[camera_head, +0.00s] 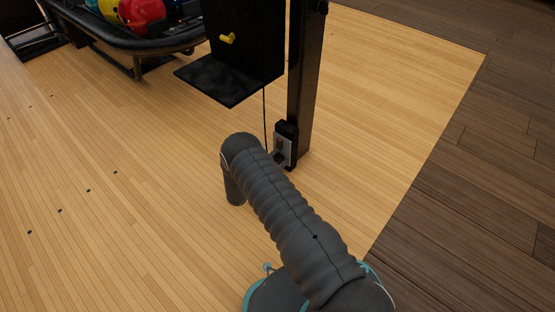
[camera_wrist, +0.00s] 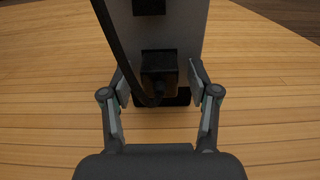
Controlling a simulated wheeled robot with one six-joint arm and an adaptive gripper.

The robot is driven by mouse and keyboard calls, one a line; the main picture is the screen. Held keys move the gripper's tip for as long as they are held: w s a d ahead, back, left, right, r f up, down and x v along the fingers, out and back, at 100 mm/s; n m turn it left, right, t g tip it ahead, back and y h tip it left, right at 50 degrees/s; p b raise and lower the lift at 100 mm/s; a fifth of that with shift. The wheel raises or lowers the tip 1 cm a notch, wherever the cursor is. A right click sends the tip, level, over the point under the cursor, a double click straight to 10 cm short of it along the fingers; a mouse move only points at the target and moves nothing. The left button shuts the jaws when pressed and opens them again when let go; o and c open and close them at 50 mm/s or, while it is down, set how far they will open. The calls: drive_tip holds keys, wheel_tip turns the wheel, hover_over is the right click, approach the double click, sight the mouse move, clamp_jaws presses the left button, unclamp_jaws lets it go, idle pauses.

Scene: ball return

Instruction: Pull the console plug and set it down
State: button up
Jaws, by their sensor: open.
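The console plug (camera_wrist: 158,72) is a black block in the wrist view, seated against a grey socket plate (camera_wrist: 190,30). A black cord (camera_wrist: 108,30) runs from its near end up to the left. My gripper (camera_wrist: 160,80) is open, with one finger on each side of the plug and small gaps visible. In the head view, the socket box (camera_head: 283,146) is low on the dark post (camera_head: 304,85). The cord (camera_head: 265,115) hangs from the console (camera_head: 246,45) towards it. My arm hides most of my gripper there.
A dark shelf (camera_head: 228,82) juts from the console, below a yellow knob (camera_head: 228,38). A ball rack (camera_head: 140,42) with coloured balls stands at the upper left. A second black opening (camera_wrist: 148,6) is on the plate above the plug. The wooden lane floor (camera_head: 110,200) is clear.

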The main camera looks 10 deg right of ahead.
idle(0.4)
clamp_jaws()
drive_tip(key=shift+v, duration=2.95)
